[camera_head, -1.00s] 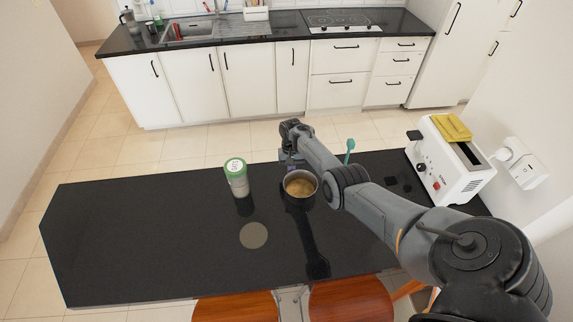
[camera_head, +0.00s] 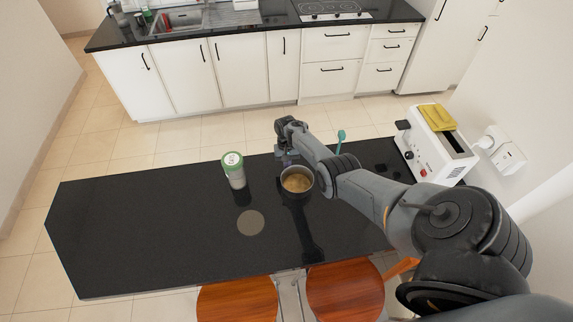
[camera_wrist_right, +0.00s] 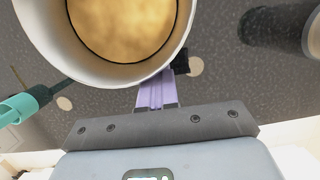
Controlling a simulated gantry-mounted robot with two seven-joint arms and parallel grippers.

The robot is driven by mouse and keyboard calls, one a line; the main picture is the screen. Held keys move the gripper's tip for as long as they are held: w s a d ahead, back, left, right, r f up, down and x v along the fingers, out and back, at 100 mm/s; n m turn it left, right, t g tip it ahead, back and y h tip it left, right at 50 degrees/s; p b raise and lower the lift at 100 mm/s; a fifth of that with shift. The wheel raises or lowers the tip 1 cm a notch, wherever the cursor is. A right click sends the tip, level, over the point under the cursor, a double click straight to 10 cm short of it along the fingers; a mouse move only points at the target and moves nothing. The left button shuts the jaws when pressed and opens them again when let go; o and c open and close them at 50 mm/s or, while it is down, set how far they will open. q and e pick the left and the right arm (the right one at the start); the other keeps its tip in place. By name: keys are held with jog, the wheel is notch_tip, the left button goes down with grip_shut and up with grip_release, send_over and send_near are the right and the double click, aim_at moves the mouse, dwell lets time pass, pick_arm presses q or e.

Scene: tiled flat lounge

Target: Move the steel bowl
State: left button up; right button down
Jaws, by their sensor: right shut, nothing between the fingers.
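The steel bowl (camera_head: 310,179) stands on the dark table with brownish contents in it. Its pale wall also fills the upper left of the right wrist view (camera_wrist_right: 128,76). My right gripper (camera_head: 288,158) is at the far side of the bowl, close to its rim, partly hidden by my own arm in the head view. In the right wrist view its purple fingers (camera_wrist_right: 158,92) are together beside the bowl wall, with nothing held. Whether they touch the bowl I cannot tell. My left gripper is not in view.
A green-lidded jar (camera_head: 233,170) stands left of the bowl. A flat round grey disc (camera_head: 250,222) lies nearer the front. A teal-handled item (camera_head: 340,139) and a white toaster (camera_head: 436,150) with a yellow cloth are to the right. The table's left half (camera_head: 130,230) is clear.

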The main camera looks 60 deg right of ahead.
jog(key=shift+w+d+f+b, duration=0.15)
jog(key=shift+w+d+b, duration=0.3)
jog(key=shift+b, duration=0.5)
jog(key=shift+w+d+f+b, duration=0.1)
jog(key=shift+w+d+b, duration=0.1)
jog(key=shift+d+b, duration=0.6)
jog(key=shift+w+d+f+b, duration=0.15)
jog(key=shift+w+d+b, duration=0.2)
jog(key=shift+b, duration=0.8)
jog(key=p+v, duration=0.2)
jog(key=v, duration=0.9)
jog(key=shift+a+p, duration=0.2)
jog(key=shift+p, duration=0.15)
